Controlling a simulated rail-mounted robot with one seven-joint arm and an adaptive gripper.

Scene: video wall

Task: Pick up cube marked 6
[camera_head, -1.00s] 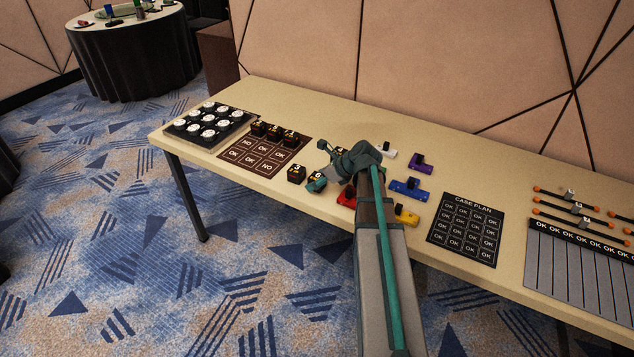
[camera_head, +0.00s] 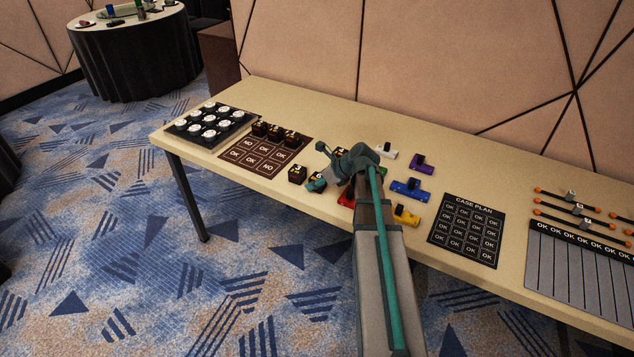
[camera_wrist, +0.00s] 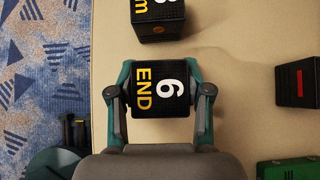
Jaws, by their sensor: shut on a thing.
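The cube marked 6 (camera_wrist: 160,88) is black, with a white 6 and yellow END on its top face, in the middle of the wrist view. My gripper (camera_wrist: 160,100) has one finger against each side of it and is shut on it. In the head view my gripper (camera_head: 317,176) is at the front of the table, and the arm and gripper hide most of the cube. Whether the cube rests on the table or is raised cannot be told.
Another black cube (camera_wrist: 158,18) sits just beyond in the wrist view, and it shows in the head view (camera_head: 297,174) left of my gripper. A black block with a red bar (camera_wrist: 297,82) and a green block (camera_wrist: 288,168) lie to the right. A brown OK/NO mat (camera_head: 240,165) lies left.

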